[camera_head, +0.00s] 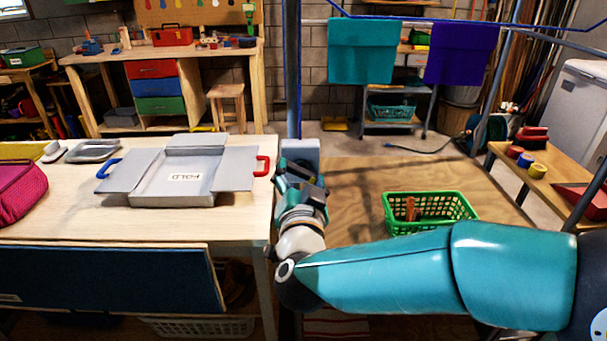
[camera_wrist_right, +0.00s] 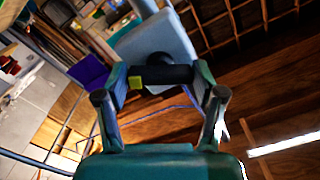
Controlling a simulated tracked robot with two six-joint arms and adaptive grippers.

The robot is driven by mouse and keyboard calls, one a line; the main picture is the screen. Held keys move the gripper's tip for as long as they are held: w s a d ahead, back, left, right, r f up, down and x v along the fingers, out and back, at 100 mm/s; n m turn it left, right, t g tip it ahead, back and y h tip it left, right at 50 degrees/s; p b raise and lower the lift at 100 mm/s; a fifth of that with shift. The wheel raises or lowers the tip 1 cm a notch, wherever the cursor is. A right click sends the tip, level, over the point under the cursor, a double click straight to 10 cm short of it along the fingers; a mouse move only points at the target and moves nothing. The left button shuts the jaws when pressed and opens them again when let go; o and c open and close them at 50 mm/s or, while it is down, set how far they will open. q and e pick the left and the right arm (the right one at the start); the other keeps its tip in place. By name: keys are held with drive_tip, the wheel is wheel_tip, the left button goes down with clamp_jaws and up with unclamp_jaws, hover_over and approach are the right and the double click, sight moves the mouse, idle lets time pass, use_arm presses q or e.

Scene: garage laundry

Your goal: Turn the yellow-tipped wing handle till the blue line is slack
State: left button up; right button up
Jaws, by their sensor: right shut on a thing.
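The wing handle (camera_wrist_right: 170,74) is a dark bar on a round hub in front of a pale grey-blue housing (camera_wrist_right: 150,42). Its yellow tip (camera_wrist_right: 135,83) shows by the left finger in the wrist view. My right gripper (camera_wrist_right: 163,80) is shut across the handle, one finger at each end. In the head view, my right gripper (camera_head: 301,180) is at the grey housing (camera_head: 305,150) on the post and hides the handle. The blue line (camera_head: 430,18) runs along the top right and looks nearly straight there. My left gripper is not in view.
A teal towel (camera_head: 361,52) and a purple towel (camera_head: 461,52) hang at the back right. A wooden table (camera_head: 60,220) with a grey folding board (camera_head: 140,205) stands left of my right gripper.

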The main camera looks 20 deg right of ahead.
drive_tip(key=shift+a+f, duration=0.1)
drive_tip(key=shift+f, duration=0.35)
drive_tip(key=o, duration=0.9)
drive_tip(key=shift+o, duration=1.2)
drive_tip(key=shift+r, duration=0.2)
drive_tip(key=v, duration=1.2)
